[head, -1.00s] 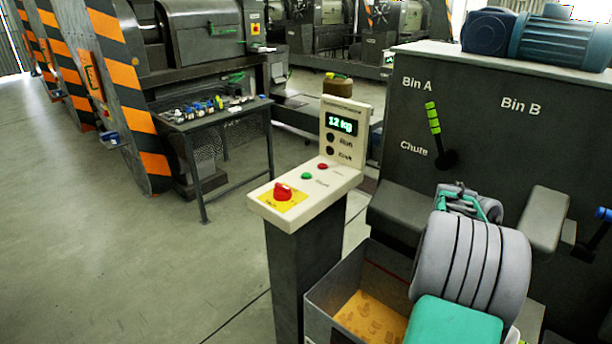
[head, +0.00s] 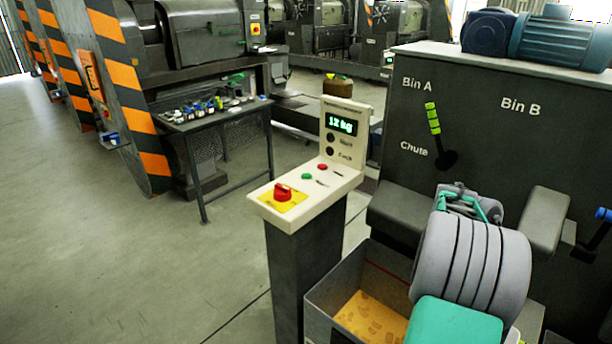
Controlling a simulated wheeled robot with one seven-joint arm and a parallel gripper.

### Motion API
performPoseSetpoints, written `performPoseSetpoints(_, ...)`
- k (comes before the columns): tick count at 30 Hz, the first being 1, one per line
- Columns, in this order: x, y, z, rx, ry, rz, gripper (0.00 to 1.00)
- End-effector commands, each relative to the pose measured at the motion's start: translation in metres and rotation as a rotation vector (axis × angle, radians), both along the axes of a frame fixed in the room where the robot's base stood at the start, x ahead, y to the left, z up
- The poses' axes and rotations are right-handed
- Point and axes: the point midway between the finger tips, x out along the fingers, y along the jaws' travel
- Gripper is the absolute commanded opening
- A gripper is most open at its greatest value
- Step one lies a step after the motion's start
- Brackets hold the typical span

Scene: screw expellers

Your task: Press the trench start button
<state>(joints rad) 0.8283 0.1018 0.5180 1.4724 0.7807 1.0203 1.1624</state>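A cream control panel (head: 290,207) stands on a dark post (head: 306,270) in the middle of the head view. Its flat top carries a green button (head: 307,176), a red button (head: 322,167) and a red knob on a yellow plate (head: 282,192). The small labels beside the buttons are too blurred to read, so I cannot tell which is the trench start. The panel's upright part has a green display (head: 341,124) reading 12 kg and two dark round buttons. My arm is at lower right, apart from the panel. My gripper's fingers cannot be made out at its far end.
A dark machine (head: 510,130) marked Bin A, Bin B and Chute stands at right, with a green-gripped lever (head: 434,120). An open box (head: 318,305) with yellowish contents lies right of the post. A cluttered table (head: 215,118) stands behind left. The left floor is clear.

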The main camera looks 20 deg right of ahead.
Motion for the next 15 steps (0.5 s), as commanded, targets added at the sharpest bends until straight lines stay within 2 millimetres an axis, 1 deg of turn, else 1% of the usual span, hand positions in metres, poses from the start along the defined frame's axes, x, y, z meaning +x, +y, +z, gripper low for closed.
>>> performPoseSetpoints(1,0.0000,0.0000,0.0000,0.000,0.000,0.000,0.24)
performPoseSetpoints(10,0.0000,0.0000,0.0000,0.000,0.000,0.000,0.00)
performPoseSetpoints(15,0.0000,0.0000,0.0000,0.000,0.000,0.000,0.00)
